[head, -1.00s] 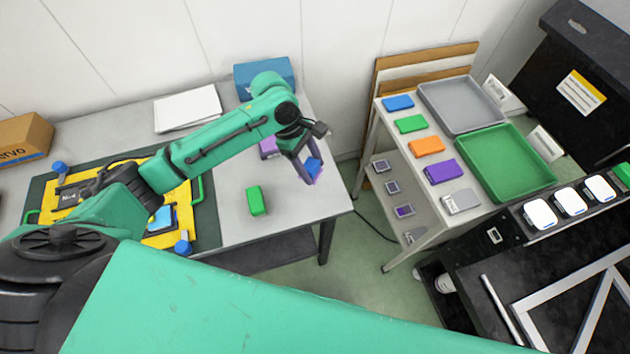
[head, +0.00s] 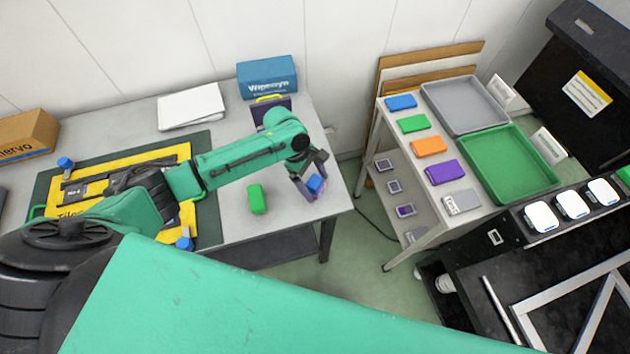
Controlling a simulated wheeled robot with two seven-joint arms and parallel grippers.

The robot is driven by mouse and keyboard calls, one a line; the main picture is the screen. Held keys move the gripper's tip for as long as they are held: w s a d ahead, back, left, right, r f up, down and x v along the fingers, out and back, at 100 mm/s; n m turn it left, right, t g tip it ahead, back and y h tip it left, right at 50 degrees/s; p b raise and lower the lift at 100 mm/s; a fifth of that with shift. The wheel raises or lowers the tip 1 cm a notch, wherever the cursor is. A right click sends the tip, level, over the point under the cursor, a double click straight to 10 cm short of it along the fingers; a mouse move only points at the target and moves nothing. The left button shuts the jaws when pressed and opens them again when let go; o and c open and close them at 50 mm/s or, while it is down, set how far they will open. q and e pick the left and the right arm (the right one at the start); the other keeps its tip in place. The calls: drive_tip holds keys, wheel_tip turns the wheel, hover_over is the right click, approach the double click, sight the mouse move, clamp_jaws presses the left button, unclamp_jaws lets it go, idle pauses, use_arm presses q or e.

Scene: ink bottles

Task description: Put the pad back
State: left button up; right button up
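My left gripper (head: 309,189) is over the right end of the grey table, with its fingers pointing down. A green block (head: 257,198) stands on the table to the left of the gripper. My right gripper is not in view.
A yellow frame (head: 184,152) on a dark mat lies under my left arm. A dark purple holder (head: 258,111) and blue box (head: 267,77) stand behind. The right-hand stand bears coloured pads, a grey tray (head: 464,104) and green tray (head: 508,163).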

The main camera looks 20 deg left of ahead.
use_arm(q)
drive_tip(key=shift+r, duration=0.1)
drive_tip(key=shift+w+a+r, duration=0.1)
drive_tip(key=shift+a+r, duration=0.05)
drive_tip(key=shift+r, duration=0.2)
drive_tip(key=s+b+v, duration=0.1)
drive_tip(key=v, duration=1)
drive_tip(key=shift+w+r, duration=0.15)
drive_tip(key=shift+w, duration=0.35)
